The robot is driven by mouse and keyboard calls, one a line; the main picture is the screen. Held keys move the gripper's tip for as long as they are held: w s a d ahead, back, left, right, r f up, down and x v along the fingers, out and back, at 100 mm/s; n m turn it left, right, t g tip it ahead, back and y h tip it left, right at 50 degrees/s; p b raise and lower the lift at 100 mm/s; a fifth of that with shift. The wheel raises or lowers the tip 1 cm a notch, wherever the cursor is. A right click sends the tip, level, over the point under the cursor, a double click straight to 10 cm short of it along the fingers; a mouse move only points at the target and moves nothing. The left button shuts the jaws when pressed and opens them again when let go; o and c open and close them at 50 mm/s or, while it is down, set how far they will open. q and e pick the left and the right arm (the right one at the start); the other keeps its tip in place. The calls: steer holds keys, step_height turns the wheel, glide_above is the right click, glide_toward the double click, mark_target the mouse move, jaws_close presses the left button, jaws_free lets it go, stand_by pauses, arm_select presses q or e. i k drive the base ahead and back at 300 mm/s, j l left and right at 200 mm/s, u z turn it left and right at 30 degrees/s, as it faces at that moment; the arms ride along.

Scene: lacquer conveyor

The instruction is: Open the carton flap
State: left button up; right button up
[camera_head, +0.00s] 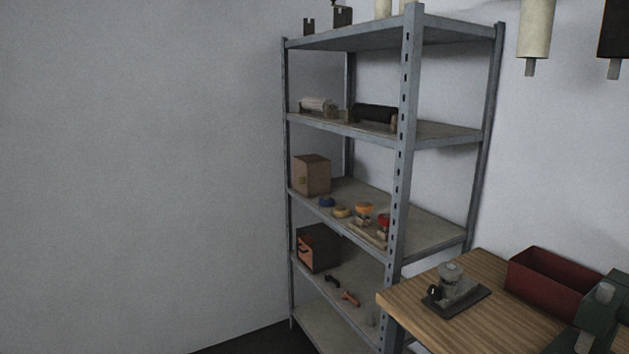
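A small brown box that looks like a carton (312,176) stands upright on the middle level of the metal shelf, at its left end. Its top looks closed, and a small yellowish mark shows on its front. It is too small in the view to make out a flap edge. Neither of my grippers is in view.
The grey metal shelf (411,110) stands in the corner. Small coloured items and a dark box with an orange front (318,248) are on its levels. A wooden table (410,297) at the lower right bears a red bin (545,290). Floor is barely visible.

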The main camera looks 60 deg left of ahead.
mark_target(300, 167)
steer(key=u, duration=2.15)
steer(key=i+j+z, duration=0.1)
steer(key=i+j, duration=0.35)
steer(key=j, duration=0.15)
steer(key=i+j, duration=0.5)
steer(key=j+z, duration=0.05)
steer(key=j, duration=0.05)
